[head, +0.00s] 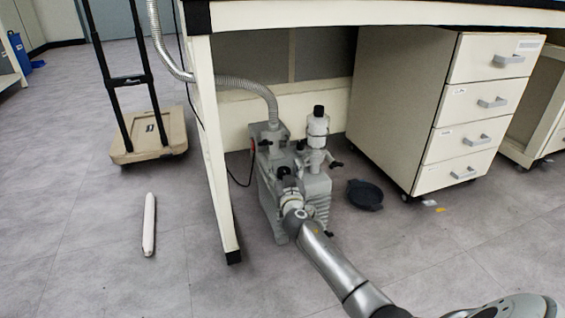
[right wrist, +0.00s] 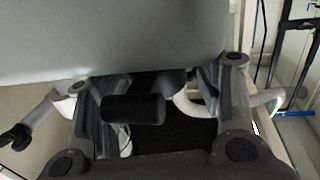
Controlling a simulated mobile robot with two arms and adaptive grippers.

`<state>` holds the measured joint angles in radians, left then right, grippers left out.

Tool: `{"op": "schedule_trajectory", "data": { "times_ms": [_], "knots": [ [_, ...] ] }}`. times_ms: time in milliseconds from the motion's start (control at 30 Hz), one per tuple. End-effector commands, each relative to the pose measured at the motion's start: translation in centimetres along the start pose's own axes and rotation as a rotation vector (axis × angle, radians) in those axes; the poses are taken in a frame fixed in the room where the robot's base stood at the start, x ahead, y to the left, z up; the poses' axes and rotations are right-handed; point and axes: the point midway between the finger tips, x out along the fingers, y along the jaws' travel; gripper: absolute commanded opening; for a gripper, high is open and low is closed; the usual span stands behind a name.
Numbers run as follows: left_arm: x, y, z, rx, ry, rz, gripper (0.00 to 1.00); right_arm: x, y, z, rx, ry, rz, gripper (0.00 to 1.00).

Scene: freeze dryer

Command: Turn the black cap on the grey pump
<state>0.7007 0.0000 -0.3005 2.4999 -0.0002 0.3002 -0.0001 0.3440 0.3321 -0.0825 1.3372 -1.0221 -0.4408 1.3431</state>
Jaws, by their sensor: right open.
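The grey pump (head: 268,203) stands on the floor under the bench, with a ribbed hose running up from its back. My right gripper (head: 289,174) is over the front of the pump's top, reaching in from the lower right. In the right wrist view, my right gripper (right wrist: 154,94) is open, and a black cylindrical cap (right wrist: 133,109) shows between its fingers. I cannot tell whether either finger touches the cap. In the head view, my gripper largely hides that spot. My left gripper is not in view.
A white filter (head: 317,127) with a black top rises from the pump's back right. A bench leg (head: 215,165) stands close on its left. A black round dish (head: 365,195) lies on the floor to its right, before a drawer cabinet (head: 395,105). Floor at left front is mostly clear.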

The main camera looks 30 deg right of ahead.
Motion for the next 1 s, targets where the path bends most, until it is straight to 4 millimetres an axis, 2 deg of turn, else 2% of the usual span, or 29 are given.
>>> {"op": "schedule_trajectory", "data": {
  "times_ms": [333,700,1000],
  "knots": [
    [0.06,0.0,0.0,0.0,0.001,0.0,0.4,-0.05,-0.01,0.06,0.0,0.0,0.002,0.6],
    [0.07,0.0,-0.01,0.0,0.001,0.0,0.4,-0.05,-0.04,0.04,0.0,0.0,0.001,0.14],
    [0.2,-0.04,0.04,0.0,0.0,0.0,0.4,0.01,0.06,0.09,-0.002,-0.003,-0.035,0.13]
  ]
}}
